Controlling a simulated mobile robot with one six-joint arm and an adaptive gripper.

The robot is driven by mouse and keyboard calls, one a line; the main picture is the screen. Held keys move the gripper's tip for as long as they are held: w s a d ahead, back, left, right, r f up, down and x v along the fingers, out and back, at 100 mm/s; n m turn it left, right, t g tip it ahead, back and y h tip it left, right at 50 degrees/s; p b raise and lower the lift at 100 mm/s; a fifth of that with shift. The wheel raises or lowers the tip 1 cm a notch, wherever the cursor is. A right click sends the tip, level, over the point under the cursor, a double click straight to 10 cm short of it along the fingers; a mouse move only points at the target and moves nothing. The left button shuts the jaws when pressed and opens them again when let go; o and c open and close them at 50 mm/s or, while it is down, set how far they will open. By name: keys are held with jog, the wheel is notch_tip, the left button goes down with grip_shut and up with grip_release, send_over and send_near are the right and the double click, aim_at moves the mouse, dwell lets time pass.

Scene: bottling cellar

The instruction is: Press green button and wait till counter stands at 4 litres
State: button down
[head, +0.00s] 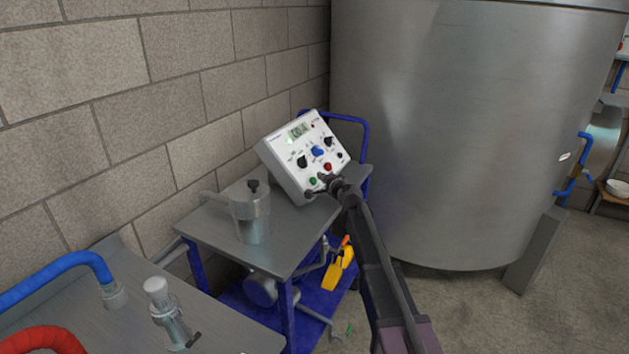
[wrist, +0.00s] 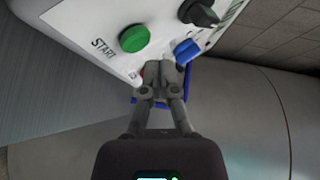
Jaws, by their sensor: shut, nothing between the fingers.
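A white control box (head: 279,166) with a tilted front panel stands on a grey-topped cart. Its small counter display (head: 298,131) is lit, but its digits are too small to read surely. The green button (head: 312,181) is at the panel's lower left. In the wrist view, the green button (wrist: 133,39) is fully visible beside the word START. My gripper (head: 324,184) is shut and empty, close to the lower panel. In the wrist view, its fingertips (wrist: 158,68) are beside the green button, not over it. I cannot tell whether they touch the panel.
The red button (head: 327,167), blue knob (head: 317,152) and black knobs are close to my fingers. A metal pot-like vessel (head: 251,215) stands left of the box on the cart (head: 222,235). A large steel tank (head: 470,130) is behind my arm. A block wall is left.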

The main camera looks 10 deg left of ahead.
jog(key=shift+s+d+r+p, duration=0.3)
jog(key=shift+d+r+p, duration=0.4)
jog(key=shift+d+r, duration=0.1)
jog(key=shift+s+d+r+p, duration=0.3)
jog(key=shift+d+r+p, duration=0.4)
jog(key=shift+d+r, duration=0.1)
jog(key=shift+f, duration=0.1)
jog(key=s+d+f+n+g+h, duration=0.4)
jog(key=s+d, duration=0.4)
jog(key=s, duration=0.5)
jog(key=s+d+f+n+g+h, duration=0.25)
jog(key=s+d+f+g, duration=0.3)
jog(key=s+d, duration=0.6)
jog(key=s+d+f+n+g+h, duration=0.2)
jog(key=s+d+f+n+g, duration=0.3)
jog(key=s, duration=1.1)
notch_tip(320, 180, up, 12)
jog(key=d+m+t+p, duration=0.1)
jog(key=p, duration=1.2)
jog(key=shift+d+r+m, duration=0.2)
jog(key=shift+d+m, duration=0.05)
jog(key=shift+m, duration=0.1)
jog(key=shift+h, duration=0.25)
